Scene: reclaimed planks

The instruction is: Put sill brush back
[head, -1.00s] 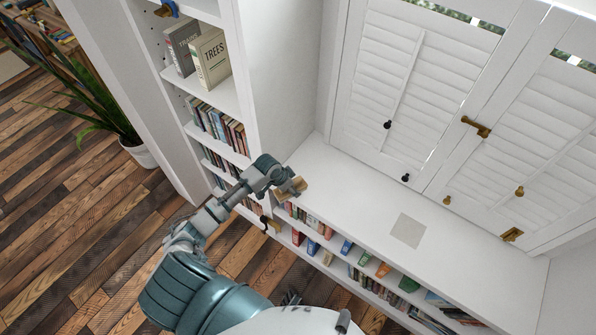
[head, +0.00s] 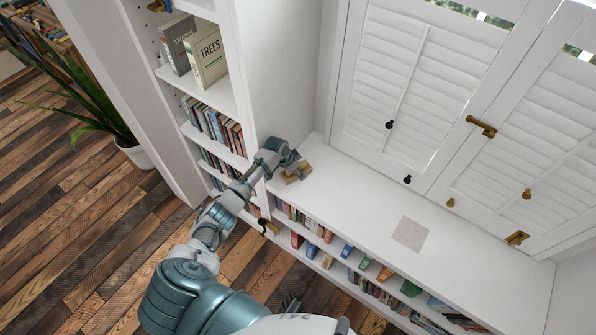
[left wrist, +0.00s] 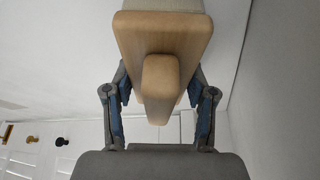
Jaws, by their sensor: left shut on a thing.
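My left gripper (head: 291,167) is at the left end of the white window sill (head: 350,205), close to the bookcase side. It is shut on the sill brush (head: 298,174), a small tan wooden block. In the left wrist view the brush (left wrist: 160,35) fills the top middle, with a rounded wooden handle and a pale part at the upper edge. The gripper fingers (left wrist: 160,88) stand on both sides of its handle. I cannot tell whether the brush touches the sill. A flat grey square (head: 409,233) lies on the sill to the right. My right gripper is not seen.
White shutters (head: 420,95) with brass latches and dark knobs stand behind the sill. A tall bookcase (head: 290,85) rises at its left. Books fill the shelves below the sill. The sill between the brush and the grey square is clear. A potted plant (head: 135,155) stands far left.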

